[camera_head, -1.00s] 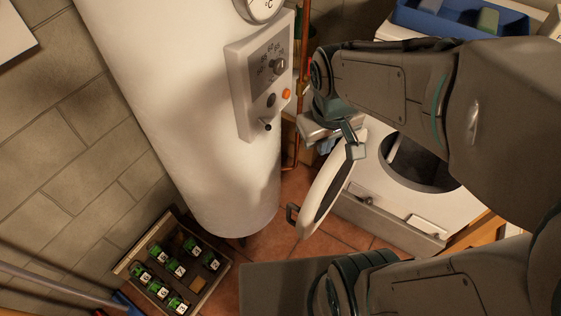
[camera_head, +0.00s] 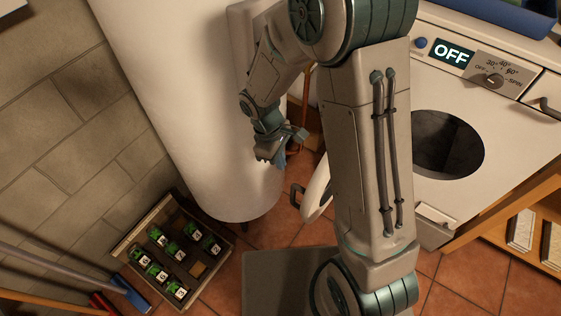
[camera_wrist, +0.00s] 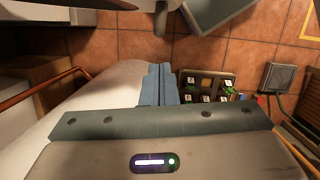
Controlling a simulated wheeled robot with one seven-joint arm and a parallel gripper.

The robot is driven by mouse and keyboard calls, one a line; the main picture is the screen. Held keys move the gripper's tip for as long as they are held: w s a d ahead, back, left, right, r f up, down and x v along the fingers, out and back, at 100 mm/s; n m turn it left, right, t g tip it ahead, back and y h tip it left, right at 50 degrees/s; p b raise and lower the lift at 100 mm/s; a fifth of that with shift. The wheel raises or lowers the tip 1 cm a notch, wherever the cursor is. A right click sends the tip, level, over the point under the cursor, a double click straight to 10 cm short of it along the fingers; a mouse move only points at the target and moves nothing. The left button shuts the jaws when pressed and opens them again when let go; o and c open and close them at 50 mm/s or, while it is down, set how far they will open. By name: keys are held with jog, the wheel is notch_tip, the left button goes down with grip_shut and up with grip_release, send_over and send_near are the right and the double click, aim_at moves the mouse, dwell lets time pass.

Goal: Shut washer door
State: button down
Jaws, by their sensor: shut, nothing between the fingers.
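The white washer (camera_head: 505,150) stands at the right in the head view, with its round dark opening (camera_head: 447,147) uncovered. Its round door (camera_head: 316,192) is swung open to the left, with a dark handle at its left edge. My arm hides much of the door and the hinge side. My gripper (camera_head: 282,158) is shut and empty, up and left of the visible door part, in front of the white tank. In the wrist view the closed blue-grey fingers (camera_wrist: 158,86) point towards the floor and a crate.
The white tank (camera_head: 170,90) stands close behind my gripper. A wooden crate of green-labelled jars (camera_head: 150,238) sits on the floor at lower left, near brooms (camera_head: 128,292). The washer display (camera_head: 451,53) reads OFF. A wooden shelf (camera_head: 535,215) is at the right.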

jog(key=x, duration=0.7)
jog(key=shift+f, duration=0.35)
jog(key=shift+d, duration=0.1)
jog(key=shift+s, duration=0.1)
